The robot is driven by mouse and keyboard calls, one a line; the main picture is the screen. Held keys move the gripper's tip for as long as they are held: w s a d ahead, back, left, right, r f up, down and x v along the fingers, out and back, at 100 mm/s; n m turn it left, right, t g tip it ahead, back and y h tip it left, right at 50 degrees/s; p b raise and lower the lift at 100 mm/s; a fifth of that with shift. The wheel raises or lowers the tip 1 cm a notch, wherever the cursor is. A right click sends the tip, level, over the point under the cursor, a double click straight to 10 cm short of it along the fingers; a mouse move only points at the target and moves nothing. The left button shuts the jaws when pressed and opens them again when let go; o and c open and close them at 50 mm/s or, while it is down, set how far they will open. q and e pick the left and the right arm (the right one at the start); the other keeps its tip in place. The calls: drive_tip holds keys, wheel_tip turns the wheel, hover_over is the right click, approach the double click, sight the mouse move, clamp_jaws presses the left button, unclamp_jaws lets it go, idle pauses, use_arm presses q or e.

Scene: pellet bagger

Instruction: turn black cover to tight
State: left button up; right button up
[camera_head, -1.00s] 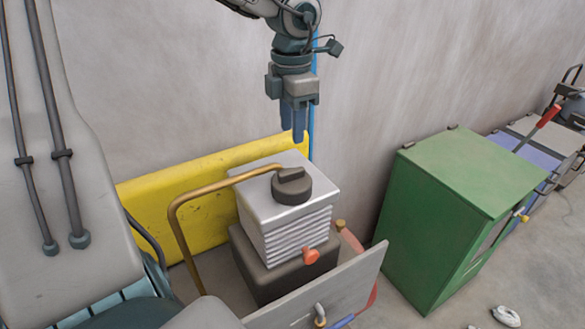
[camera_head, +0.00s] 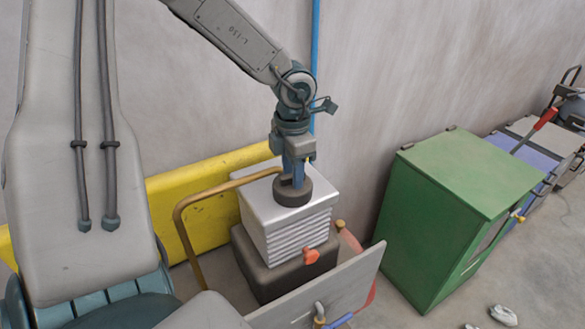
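The black cover (camera_head: 292,193) is a round dark cap with a raised grip bar. It sits on top of a silver ribbed box (camera_head: 262,212) in the middle of the head view. My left gripper (camera_head: 293,177) points straight down at the cover from above. Its blue fingers are at the raised bar and appear to straddle it. They hide most of the bar, so I cannot tell whether they are closed on it. My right gripper is not in view.
A bronze bent pipe (camera_head: 183,222) runs to the box's left and top. A grey panel (camera_head: 345,287) stands in front, with an orange knob (camera_head: 311,257) near it. A yellow barrier (camera_head: 185,208) is behind.

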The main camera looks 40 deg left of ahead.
use_arm(q)
drive_tip(key=shift+w+a, duration=0.1)
clamp_jaws()
drive_tip(key=shift+f, duration=0.1)
drive_tip(key=m+b, duration=0.2)
drive_tip(key=b, duration=0.1)
drive_tip(key=shift+f+m, duration=0.15)
drive_tip(key=shift+m, duration=0.25)
drive_tip(key=m+b, duration=0.3)
drive_tip(key=shift+m, duration=0.4)
drive_tip(key=m+b, duration=0.1)
drive_tip(key=m, duration=0.3)
drive_tip(key=shift+r, duration=0.2)
drive_tip(key=m, duration=0.3)
drive_tip(key=shift+m, duration=0.4)
drive_tip(key=shift+r+m, duration=0.1)
drive_tip(key=shift+m, duration=1.1)
